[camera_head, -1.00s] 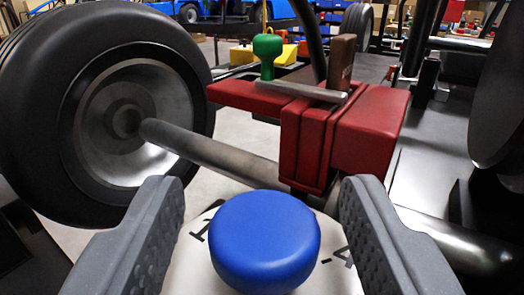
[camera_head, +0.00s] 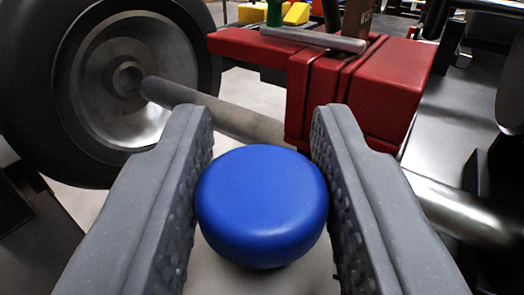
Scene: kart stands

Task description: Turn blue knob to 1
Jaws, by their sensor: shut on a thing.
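The blue knob (camera_head: 262,203) is a round, smooth disc in the lower middle of the view. My gripper (camera_head: 262,140) has one grey textured finger on each side of the knob, and is shut on it. The pale dial plate under the knob shows only in part below and beside it. The numbers on the plate are hidden, so I cannot tell which one the knob points to.
A red clamp-like block (camera_head: 375,95) stands just beyond the right finger. A grey metal rod (camera_head: 215,110) runs from the black wheel (camera_head: 60,150) toward it. A shiny pipe (camera_head: 465,215) lies at the right. Pale floor shows behind the rod.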

